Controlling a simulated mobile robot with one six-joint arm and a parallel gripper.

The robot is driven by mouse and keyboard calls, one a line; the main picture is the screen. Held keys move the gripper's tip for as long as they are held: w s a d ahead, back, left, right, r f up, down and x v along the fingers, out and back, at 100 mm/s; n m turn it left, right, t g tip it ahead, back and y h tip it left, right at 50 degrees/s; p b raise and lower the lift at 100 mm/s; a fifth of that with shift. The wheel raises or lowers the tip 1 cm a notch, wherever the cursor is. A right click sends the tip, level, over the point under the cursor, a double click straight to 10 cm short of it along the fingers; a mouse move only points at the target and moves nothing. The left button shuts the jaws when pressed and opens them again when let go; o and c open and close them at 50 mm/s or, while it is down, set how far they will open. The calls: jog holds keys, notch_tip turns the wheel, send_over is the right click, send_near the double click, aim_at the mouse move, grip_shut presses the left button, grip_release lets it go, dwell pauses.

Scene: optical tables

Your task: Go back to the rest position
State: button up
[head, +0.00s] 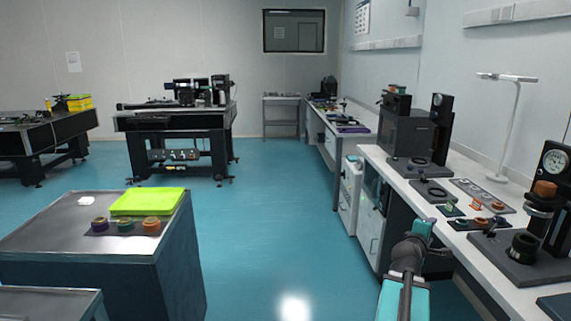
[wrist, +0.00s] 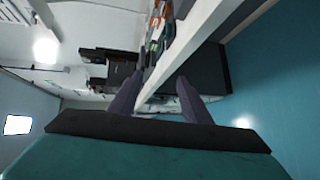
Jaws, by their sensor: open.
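My gripper (wrist: 157,98) shows in the wrist view as two dark fingers set well apart, with nothing between them but the white bench edge behind. In the head view my arm rises from the bottom right, and my gripper (head: 440,260) is partly hidden behind its wrist. It is close to the front edge of the white workbench (head: 403,185) on the right. The wrist view is tilted, with the bench edge running diagonally through it.
Parts and instruments, including a dial gauge stand (head: 553,165), crowd the bench. A metal cabinet (head: 50,235) at left carries a yellow-green tray (head: 147,202) and several small ringed parts. A black optical table (head: 175,122) stands farther back. The blue floor (head: 270,220) between is clear.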

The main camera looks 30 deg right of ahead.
jog(key=w+a+f+n+t+y+p, duration=0.1)
jog(key=w+a+f+y, duration=0.1)
jog(key=w+a+f, duration=0.55)
jog(key=w+a+f+n+y, duration=0.1)
jog(key=w+a+f+y, duration=0.3)
jog(key=a+f, duration=0.7)
jog(key=w+a+f+n+t+y+p, duration=0.1)
jog(key=w+a+f, duration=0.7)
jog(key=a+f, duration=0.1)
jog(key=s+a+f+g+y, duration=0.2)
jog(key=s+a+f, duration=0.2)
jog(key=a+f, duration=0.5)
jog(key=s+a+f+g+y+p, duration=0.1)
jog(key=s+a+f, duration=0.4)
jog(key=a, duration=0.5)
jog(key=s+a+f+g+y, duration=0.2)
jog(key=s+a+f, duration=0.1)
jog(key=a+f, duration=0.65)
jog(key=s+a+f+m+g+y, duration=0.1)
jog(key=s+a+m+g, duration=0.2)
jog(key=s, duration=0.6)
jog(key=s+a+f+m+g+y, duration=0.1)
jog(key=s+a+f+m+g, duration=0.1)
jog(key=s+a, duration=0.5)
jog(key=shift+s+a+m+g+y, duration=0.25)
jog(key=shift+s+m+g+y, duration=0.15)
jog(key=shift+s+m+g, duration=0.65)
jog(key=shift+s+t, duration=0.15)
jog(key=shift+t, duration=0.1)
